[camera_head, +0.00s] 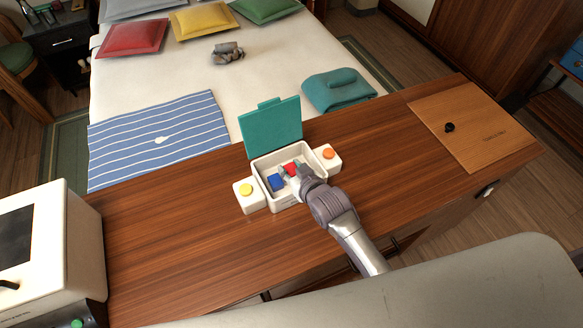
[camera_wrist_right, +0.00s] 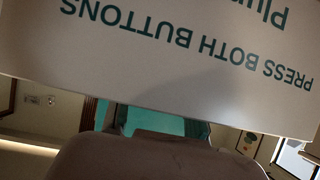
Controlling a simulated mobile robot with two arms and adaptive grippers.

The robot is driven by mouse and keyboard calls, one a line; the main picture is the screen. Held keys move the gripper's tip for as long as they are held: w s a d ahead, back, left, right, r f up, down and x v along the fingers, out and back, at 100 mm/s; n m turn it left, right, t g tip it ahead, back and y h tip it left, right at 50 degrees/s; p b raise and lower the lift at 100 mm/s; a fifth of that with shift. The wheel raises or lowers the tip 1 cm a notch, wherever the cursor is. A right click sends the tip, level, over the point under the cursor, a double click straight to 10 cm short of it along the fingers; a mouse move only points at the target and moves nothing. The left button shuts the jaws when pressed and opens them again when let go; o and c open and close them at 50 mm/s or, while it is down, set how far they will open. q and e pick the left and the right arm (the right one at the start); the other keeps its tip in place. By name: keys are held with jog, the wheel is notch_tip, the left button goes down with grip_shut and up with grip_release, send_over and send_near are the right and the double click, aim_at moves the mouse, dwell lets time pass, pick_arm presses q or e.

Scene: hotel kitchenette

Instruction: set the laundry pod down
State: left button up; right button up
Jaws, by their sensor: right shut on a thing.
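A white box (camera_head: 283,205) stands on the wooden counter with its teal lid (camera_head: 271,124) raised. A blue pod (camera_head: 276,183) lies inside on the left. A red pod (camera_head: 291,168) shows at my right gripper (camera_head: 290,173), which reaches into the box from the right and is shut on it. The fingers partly hide the red pod; I cannot tell whether it touches the box floor. In the right wrist view the box's lettered wall (camera_wrist_right: 180,45) fills the top, and the pod cannot be made out. My left gripper is out of view.
White blocks with a yellow button (camera_head: 246,190) and an orange button (camera_head: 328,153) flank the box. A white appliance (camera_head: 50,250) stands at left. A wooden board (camera_head: 475,125) with a black knob lies at right. Counter between is clear; the bed is behind.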

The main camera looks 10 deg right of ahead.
jog(key=shift+f, duration=0.55)
jog(key=shift+s+b, duration=0.1)
jog(key=shift+b, duration=0.2)
jog(key=o, duration=0.9)
jog(key=shift+r, duration=0.25)
jog(key=shift+r+p, duration=0.45)
jog(key=shift+r, duration=0.1)
jog(key=b+v, duration=0.1)
jog(key=v, duration=1)
jog(key=shift+s, duration=0.4)
jog(key=shift+d, duration=0.1)
